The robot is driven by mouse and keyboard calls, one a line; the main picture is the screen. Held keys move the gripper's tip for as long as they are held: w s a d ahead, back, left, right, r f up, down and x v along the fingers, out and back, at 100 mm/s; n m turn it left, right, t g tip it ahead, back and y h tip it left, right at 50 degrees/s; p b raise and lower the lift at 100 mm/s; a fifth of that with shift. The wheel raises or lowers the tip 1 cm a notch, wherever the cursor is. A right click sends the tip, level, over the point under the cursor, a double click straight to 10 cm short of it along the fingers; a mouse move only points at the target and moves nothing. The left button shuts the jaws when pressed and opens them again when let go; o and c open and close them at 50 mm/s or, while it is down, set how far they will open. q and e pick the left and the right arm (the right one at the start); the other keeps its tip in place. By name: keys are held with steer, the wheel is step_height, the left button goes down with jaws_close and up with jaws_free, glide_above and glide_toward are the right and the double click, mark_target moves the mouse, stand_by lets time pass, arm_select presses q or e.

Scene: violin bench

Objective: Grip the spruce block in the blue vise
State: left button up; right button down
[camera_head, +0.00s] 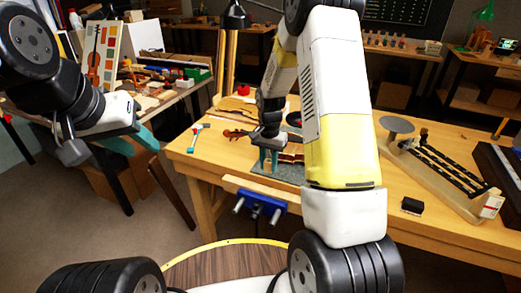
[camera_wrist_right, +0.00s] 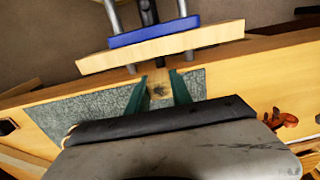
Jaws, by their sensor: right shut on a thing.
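The blue vise (camera_head: 262,201) is on the front edge of the wooden bench. Its wooden jaw board (camera_head: 238,184) stands apart from the bench edge, leaving a gap. In the right wrist view the vise (camera_wrist_right: 154,33) and jaw board (camera_wrist_right: 110,60) lie just beyond my fingertips. My right gripper (camera_wrist_right: 160,88) is shut on the small pale spruce block (camera_wrist_right: 161,91), with a teal finger on each side. In the head view my right gripper (camera_head: 268,160) is over the grey mat, behind the vise. My left gripper (camera_head: 133,143) is open and empty, left of the bench.
The grey mat (camera_wrist_right: 75,117) lies along the bench's front edge. A violin scroll (camera_head: 236,134) and a small hammer (camera_head: 197,138) lie to the left on the bench (camera_head: 215,165). A black block (camera_head: 412,206) and a long wooden fixture (camera_head: 430,170) lie to the right.

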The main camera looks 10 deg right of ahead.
glide_above(268, 182)
steer(key=s, duration=0.2)
steer(key=shift+w+a+f, duration=0.1)
steer(key=shift+f, duration=1.1)
steer(key=shift+a+f, duration=0.1)
steer(key=shift+f, duration=1.1)
steer(key=shift+f, duration=2.05)
steer(key=c, duration=1.1)
jaws_free()
steer(key=shift+o, duration=0.2)
step_height(268, 182, up, 8)
steer(key=shift+f, duration=0.15)
